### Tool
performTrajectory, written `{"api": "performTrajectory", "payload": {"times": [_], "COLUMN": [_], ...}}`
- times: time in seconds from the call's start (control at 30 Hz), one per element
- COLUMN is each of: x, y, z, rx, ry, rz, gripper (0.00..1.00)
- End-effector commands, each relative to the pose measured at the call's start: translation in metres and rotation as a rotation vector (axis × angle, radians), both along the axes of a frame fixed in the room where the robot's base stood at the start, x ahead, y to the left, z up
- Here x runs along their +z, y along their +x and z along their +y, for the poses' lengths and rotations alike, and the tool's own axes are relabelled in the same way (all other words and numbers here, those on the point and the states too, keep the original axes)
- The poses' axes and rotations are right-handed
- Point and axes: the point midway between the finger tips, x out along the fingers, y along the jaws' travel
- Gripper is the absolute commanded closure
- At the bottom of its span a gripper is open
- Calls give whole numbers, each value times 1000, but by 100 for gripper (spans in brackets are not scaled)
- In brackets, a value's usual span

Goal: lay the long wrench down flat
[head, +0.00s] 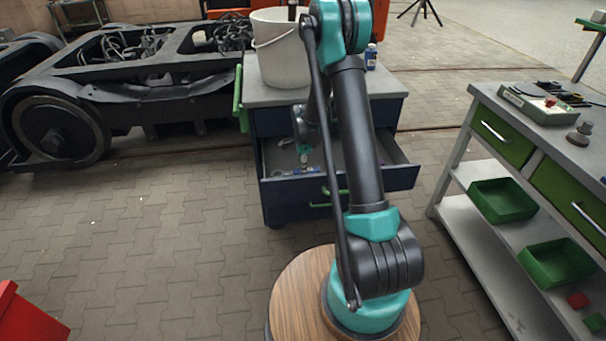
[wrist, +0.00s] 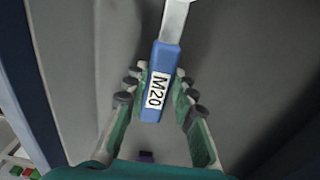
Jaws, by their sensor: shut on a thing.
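In the wrist view, my gripper (wrist: 158,88) is shut on the blue handle (wrist: 164,62) of the long wrench, which carries a white M20 label. Its bare metal shank (wrist: 175,20) runs out past the top edge, so its far end is hidden. A grey surface lies behind it; I cannot tell whether the wrench touches it. In the head view, my gripper (head: 304,158) is small and partly behind my arm, over the open drawer (head: 272,160) of the dark blue cabinet. Blue and pale bits show there, too small to tell apart.
A white bucket (head: 281,62) and a small blue bottle (head: 371,56) stand on the cabinet top (head: 385,84). A workbench (head: 545,135) with green drawers and bins is at the right. A bogie (head: 150,85) stands at the left. The paved floor between is clear.

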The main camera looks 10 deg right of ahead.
Motion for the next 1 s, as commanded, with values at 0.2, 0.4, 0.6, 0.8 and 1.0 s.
{"api": "performTrajectory", "payload": {"times": [0.2,0.4,0.6,0.8,1.0], "x": [-27,-28,-30,-30,-29], "y": [0,0,0,0,0], "z": [0,0,0,0,0], "rx": [0,0,0,0,0], "ry": [0,0,0,0,0], "rz": [0,0,0,0,0], "gripper": [100,100,70,54,54]}}
